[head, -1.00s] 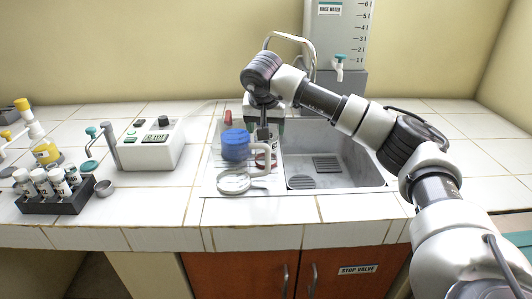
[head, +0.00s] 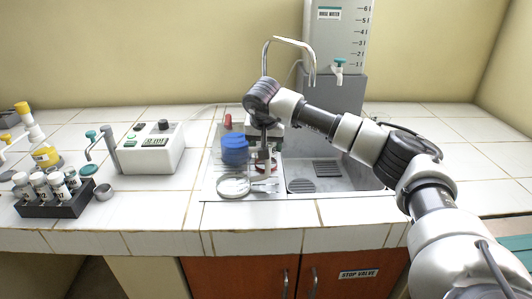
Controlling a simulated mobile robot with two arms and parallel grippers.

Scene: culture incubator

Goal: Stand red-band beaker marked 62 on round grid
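My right arm comes in from the right. Its gripper (head: 264,150) points down over the white drainboard left of the sink. A clear vessel with a red band (head: 262,169) stands directly below and around the fingertips, mostly hidden by them; its number is not readable. I cannot tell whether the fingers hold it. My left gripper is not in view.
A square grid (head: 326,168) lies farther back in the sink (head: 352,172). A round dish (head: 233,185) lies at the drainboard's front. A white device (head: 150,149) and a black vial rack (head: 58,203) stand left. The tap (head: 290,42) arches behind the arm.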

